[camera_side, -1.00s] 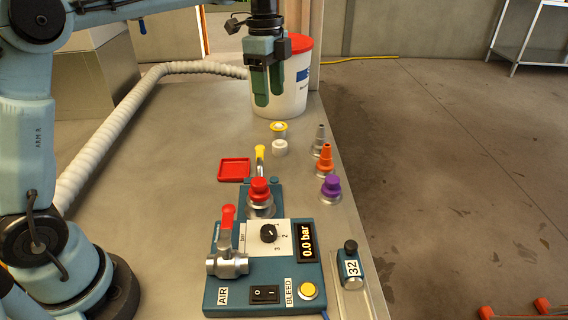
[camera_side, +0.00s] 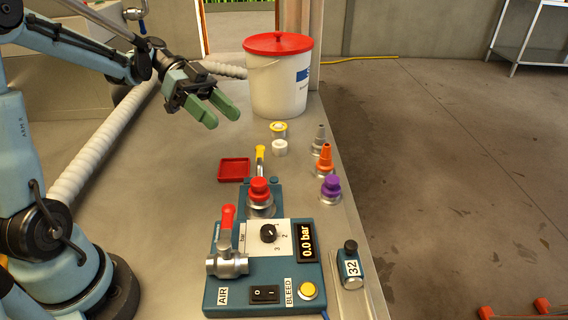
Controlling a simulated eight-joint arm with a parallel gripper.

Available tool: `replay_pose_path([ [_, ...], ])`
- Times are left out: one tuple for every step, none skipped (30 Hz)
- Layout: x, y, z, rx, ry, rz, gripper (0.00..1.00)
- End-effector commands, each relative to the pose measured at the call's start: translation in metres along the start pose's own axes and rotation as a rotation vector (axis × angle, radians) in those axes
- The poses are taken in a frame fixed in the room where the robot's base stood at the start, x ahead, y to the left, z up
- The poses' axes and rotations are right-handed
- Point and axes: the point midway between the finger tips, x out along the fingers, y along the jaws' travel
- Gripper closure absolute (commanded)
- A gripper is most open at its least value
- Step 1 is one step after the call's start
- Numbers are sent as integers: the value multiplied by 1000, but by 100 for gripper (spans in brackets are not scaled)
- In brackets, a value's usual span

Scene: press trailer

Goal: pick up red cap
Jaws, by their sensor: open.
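The red cap (camera_side: 259,188) sits on a metal fitting at the back of the blue press unit (camera_side: 222,296), in the middle of the side view. My gripper (camera_side: 225,115) is open and empty, with its two green fingers apart. It is in the air above the table, behind and to the left of the red cap in the picture, well apart from it.
A shallow red tray (camera_side: 234,181) lies left of the cap. A red-handled valve (camera_side: 227,240) and a yellow-tipped lever (camera_side: 260,158) stand near it. Purple (camera_side: 330,187), orange (camera_side: 324,158) and grey (camera_side: 319,138) fittings stand to the right. A white bucket (camera_side: 278,90) stands behind.

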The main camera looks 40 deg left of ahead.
Motion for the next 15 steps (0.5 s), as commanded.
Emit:
replay_pose_path([
  [6, -4, 11, 0, -1, 0, 41],
  [8, -6, 16, -1, -1, 0, 41],
  [13, -8, 24, -1, -2, 0, 41],
  [16, -10, 31, -1, -2, 0, 41],
  [19, -12, 37, -1, -2, 0, 41],
  [23, -14, 44, -1, -2, 0, 41],
  [27, -16, 51, -1, -3, 0, 41],
  [30, -18, 57, -1, -3, 0, 41],
  [33, -19, 64, -2, -3, 0, 41],
  [36, -21, 69, -2, -3, 0, 41],
  [38, -22, 73, -2, -3, 0, 41],
  [40, -23, 77, -2, -3, -1, 41],
  [41, -24, 79, -2, -3, -1, 41],
  [43, -24, 81, -2, -3, 0, 41],
  [45, -25, 82, -1, -3, 0, 41],
])
